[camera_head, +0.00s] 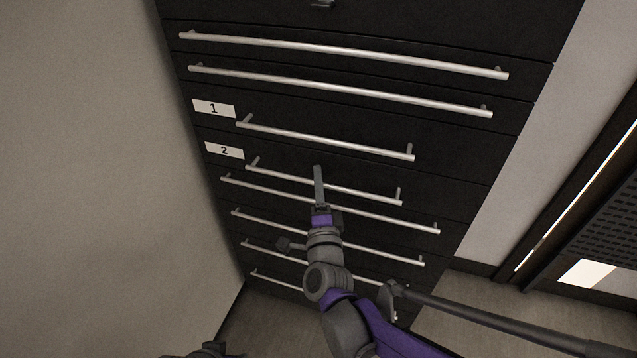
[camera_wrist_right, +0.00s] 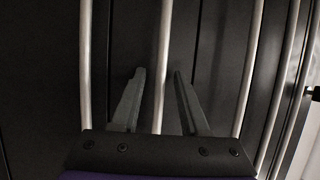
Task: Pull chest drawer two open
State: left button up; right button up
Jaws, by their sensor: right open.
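The black chest (camera_head: 450,125) fills the middle of the head view. Its drawer two carries a white label "2" (camera_head: 224,150) and a short silver bar handle (camera_head: 366,193); the drawer front looks flush with those around it. My right gripper (camera_head: 318,168) is at this handle, its fingers over the bar's middle. In the right wrist view the open fingers (camera_wrist_right: 158,72) stand on either side of a silver bar (camera_wrist_right: 165,50), with gaps on both sides. Whether the bar lies fully between the fingertips in depth is hard to tell.
The handle of drawer one (camera_head: 330,140), labelled "1" (camera_head: 213,108), is just above. Another long handle (camera_head: 400,221) runs close below. A plain wall (camera_head: 80,180) stands at the left. Some floor shows at the lower right.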

jog(key=shift+c, duration=0.2)
grip_shut()
dwell(1.1)
